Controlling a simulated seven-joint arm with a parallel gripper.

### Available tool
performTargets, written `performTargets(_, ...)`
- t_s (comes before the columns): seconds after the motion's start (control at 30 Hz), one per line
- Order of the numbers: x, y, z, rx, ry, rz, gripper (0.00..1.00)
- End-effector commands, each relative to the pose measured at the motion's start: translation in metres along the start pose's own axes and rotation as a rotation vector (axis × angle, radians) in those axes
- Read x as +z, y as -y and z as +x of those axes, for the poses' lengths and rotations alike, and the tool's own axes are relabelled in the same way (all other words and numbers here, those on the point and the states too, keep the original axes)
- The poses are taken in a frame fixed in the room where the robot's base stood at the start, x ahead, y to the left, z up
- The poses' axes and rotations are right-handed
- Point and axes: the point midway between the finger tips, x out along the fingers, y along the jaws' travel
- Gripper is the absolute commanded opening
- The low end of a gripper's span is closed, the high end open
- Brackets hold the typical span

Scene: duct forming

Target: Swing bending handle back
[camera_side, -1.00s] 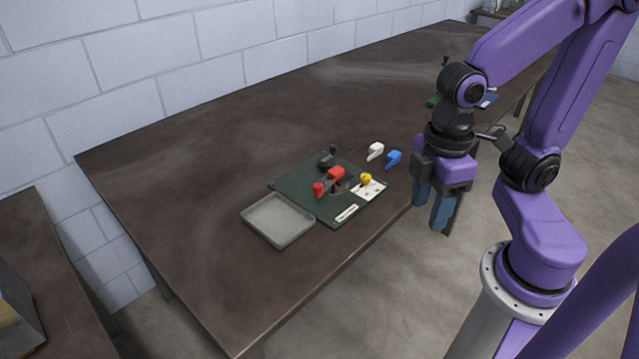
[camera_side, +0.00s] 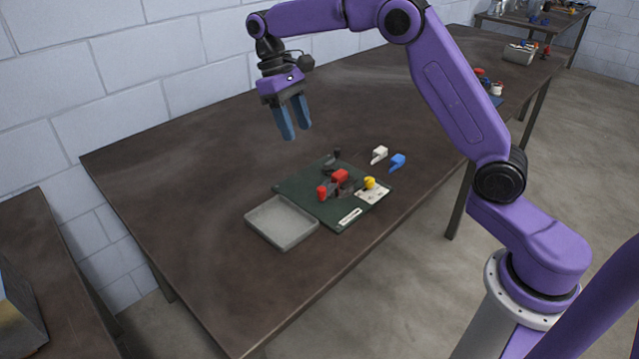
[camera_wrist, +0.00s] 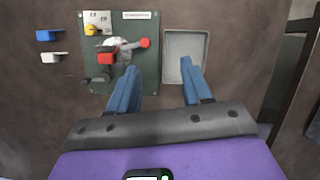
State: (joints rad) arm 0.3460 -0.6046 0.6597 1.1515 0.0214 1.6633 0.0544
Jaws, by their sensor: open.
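The bending fixture sits on a dark green board (camera_side: 300,186) on the brown table. A dark upright part (camera_side: 337,153) stands at the board's back. My gripper (camera_side: 292,134) is open and empty, in the air behind and left of the board. In the wrist view its blue fingers (camera_wrist: 160,80) point toward the board and tray.
A grey empty tray (camera_side: 281,222) lies left of the board. A yellow piece (camera_side: 369,183) sits on a white plate on the board. White (camera_side: 380,154) and blue (camera_side: 398,161) pieces lie right of it. The table's left and back are clear.

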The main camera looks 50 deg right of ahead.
Motion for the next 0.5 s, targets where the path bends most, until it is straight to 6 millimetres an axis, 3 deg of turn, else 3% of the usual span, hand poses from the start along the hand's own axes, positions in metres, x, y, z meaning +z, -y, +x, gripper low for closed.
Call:
performTargets(0.03, -0.011, -0.012, 0.001, -0.012, 0.016, 0.037, 0.49)
performTargets(0.2, -0.028, -0.039, 0.002, -0.041, 0.048, 0.117, 0.49)
performTargets(0.5, -0.031, -0.05, 0.011, -0.052, 0.062, 0.147, 0.49)
